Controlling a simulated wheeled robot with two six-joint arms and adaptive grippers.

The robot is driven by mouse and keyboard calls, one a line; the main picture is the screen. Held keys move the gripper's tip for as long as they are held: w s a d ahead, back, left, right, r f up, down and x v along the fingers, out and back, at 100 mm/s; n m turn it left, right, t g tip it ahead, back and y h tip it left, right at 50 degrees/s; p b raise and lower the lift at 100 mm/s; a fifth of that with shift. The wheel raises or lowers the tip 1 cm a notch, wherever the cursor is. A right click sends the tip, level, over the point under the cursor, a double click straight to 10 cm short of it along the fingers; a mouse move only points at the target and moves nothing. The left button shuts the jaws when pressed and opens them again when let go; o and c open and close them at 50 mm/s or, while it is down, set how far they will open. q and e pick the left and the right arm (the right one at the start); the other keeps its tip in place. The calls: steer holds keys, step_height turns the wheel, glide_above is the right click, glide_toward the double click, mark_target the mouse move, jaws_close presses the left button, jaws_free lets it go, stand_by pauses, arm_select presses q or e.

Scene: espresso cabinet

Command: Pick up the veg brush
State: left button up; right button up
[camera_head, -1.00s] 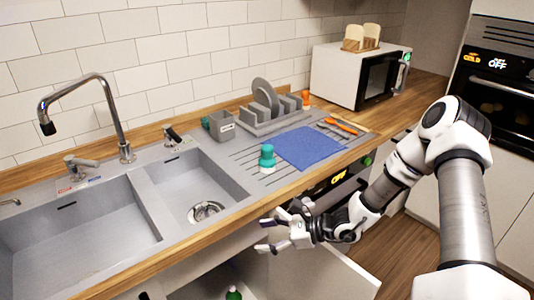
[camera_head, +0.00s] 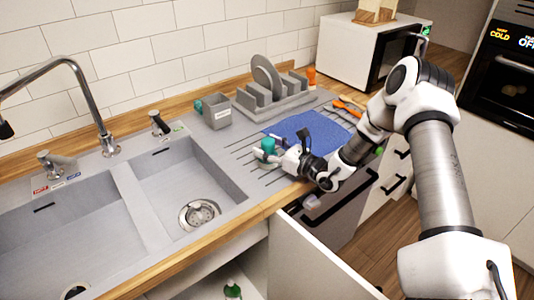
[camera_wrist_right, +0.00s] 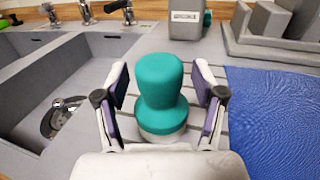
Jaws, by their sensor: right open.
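The veg brush (camera_wrist_right: 161,92) has a teal knob-shaped handle and a pale base. It stands upright on the ribbed drainboard, right of the small sink bowl. In the head view the brush (camera_head: 268,146) is partly hidden by my right gripper (camera_head: 277,157). In the right wrist view my right gripper (camera_wrist_right: 162,98) is open, with one finger on each side of the brush. Gaps show between the fingers and the handle. My left gripper is not in view.
A blue cloth (camera_head: 309,134) lies just right of the brush. A grey caddy (camera_head: 216,112) and a dish rack (camera_head: 273,104) with a plate stand behind. The double sink (camera_head: 124,185) is at left. A cabinet door (camera_head: 307,265) stands open below the counter.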

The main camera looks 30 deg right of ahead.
steer(key=shift+s+r, duration=0.25)
steer(key=shift+r, duration=0.05)
steer(key=shift+s+r, duration=0.1)
steer(key=c, duration=1.3)
